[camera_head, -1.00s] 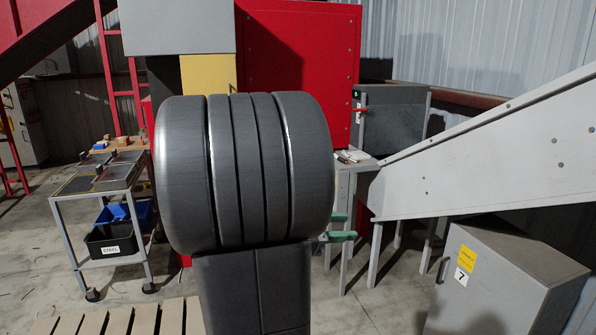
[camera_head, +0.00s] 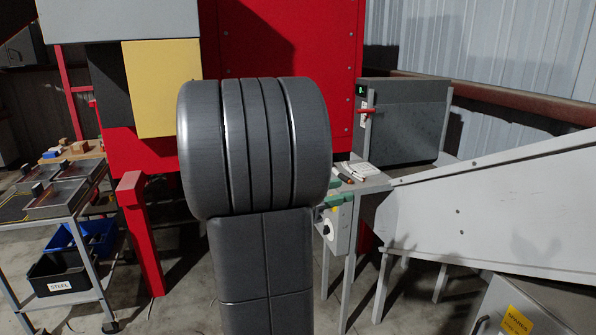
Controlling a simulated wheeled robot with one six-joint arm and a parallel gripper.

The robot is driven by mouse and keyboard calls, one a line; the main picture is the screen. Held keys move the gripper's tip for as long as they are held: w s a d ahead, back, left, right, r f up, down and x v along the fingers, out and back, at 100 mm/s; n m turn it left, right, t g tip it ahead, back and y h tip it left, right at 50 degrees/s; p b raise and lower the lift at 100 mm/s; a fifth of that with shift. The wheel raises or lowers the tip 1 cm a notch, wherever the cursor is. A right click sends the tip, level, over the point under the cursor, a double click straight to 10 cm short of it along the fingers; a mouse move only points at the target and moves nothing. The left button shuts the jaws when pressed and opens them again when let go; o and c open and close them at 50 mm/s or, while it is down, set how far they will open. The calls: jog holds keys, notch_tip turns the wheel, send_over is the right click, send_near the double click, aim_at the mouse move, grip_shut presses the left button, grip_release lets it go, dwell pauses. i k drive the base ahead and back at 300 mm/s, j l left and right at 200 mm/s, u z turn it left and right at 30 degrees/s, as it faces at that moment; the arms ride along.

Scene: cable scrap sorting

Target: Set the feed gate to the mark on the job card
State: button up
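A grey box (camera_head: 408,118) stands beside the red machine. On its left edge is a red lever handle (camera_head: 367,107) on a pale upright plate, with a small green-lit display (camera_head: 360,89) above; I cannot tell for sure that this is the feed gate. White papers (camera_head: 358,168) lie on the small grey table below it; no job card mark is readable. My gripper (camera_head: 328,206) is mostly hidden behind my arm. Two green fingertips show at the arm's right side, apart, with nothing seen between them, in front of the table's edge.
A panel with a round pale dial (camera_head: 326,229) is under the table's front edge. A pale sloping chute (camera_head: 500,205) fills the right. A red post (camera_head: 140,235) stands left of my arm. A trolley (camera_head: 45,218) holds trays and a bin marked STEEL (camera_head: 60,280).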

aim_at(400, 133)
jog(key=i+l+z, duration=0.1)
jog(key=i, duration=1.2)
jog(key=i+l+z, duration=0.1)
jog(key=i, duration=1.25)
